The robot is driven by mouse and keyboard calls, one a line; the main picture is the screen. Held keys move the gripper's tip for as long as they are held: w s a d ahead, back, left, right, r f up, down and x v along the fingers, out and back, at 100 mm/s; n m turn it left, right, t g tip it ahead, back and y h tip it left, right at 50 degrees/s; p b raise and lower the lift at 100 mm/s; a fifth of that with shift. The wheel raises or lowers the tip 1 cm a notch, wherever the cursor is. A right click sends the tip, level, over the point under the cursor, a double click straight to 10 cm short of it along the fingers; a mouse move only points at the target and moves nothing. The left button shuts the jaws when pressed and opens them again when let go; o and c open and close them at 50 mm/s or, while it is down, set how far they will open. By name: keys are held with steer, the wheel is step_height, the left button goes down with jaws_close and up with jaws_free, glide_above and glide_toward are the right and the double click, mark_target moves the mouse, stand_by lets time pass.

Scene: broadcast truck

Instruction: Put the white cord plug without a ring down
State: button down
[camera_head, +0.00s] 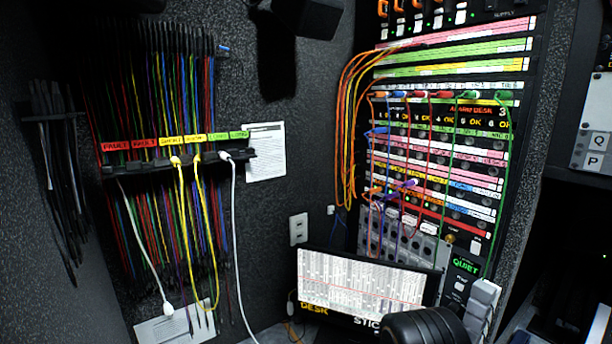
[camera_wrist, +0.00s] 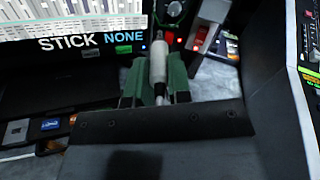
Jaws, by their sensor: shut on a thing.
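My gripper (camera_wrist: 157,78) shows in the wrist view with its green fingers shut on a white plug (camera_wrist: 158,62). The plug's pale body sticks out beyond the fingers, and a thinner grey end lies between them. I cannot make out a ring on it, and its cord is not visible. In the head view a white plug (camera_head: 168,308) hangs low on a white cord at the left. Another white plug (camera_head: 225,156) sits at the right part of the labelled cord rack (camera_head: 130,168). The gripper's fingers cannot be made out in the head view.
A lit screen (camera_head: 360,281) labelled DESK and STICK stands low in the middle; the wrist view shows STICK NONE below it. A patch bay (camera_head: 440,140) with coloured cords rises at the right. Several hanging cords crowd the left wall. A light surface (camera_wrist: 215,75) lies beyond the gripper.

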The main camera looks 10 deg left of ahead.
steer(key=shift+a+f, duration=0.15)
steer(key=shift+f, duration=0.15)
steer(key=shift+w+a+f+n+t+y, duration=0.15)
steer(key=shift+a+n+t+y, duration=0.2)
steer(key=shift+y, duration=0.25)
step_height(320, 180, up, 11)
steer(key=w+d+n+y, duration=0.1)
steer(key=y, duration=0.1)
steer(key=shift+w+n+t, duration=0.35)
steer(key=shift+s, duration=0.1)
steer(key=shift+v, duration=1.4)
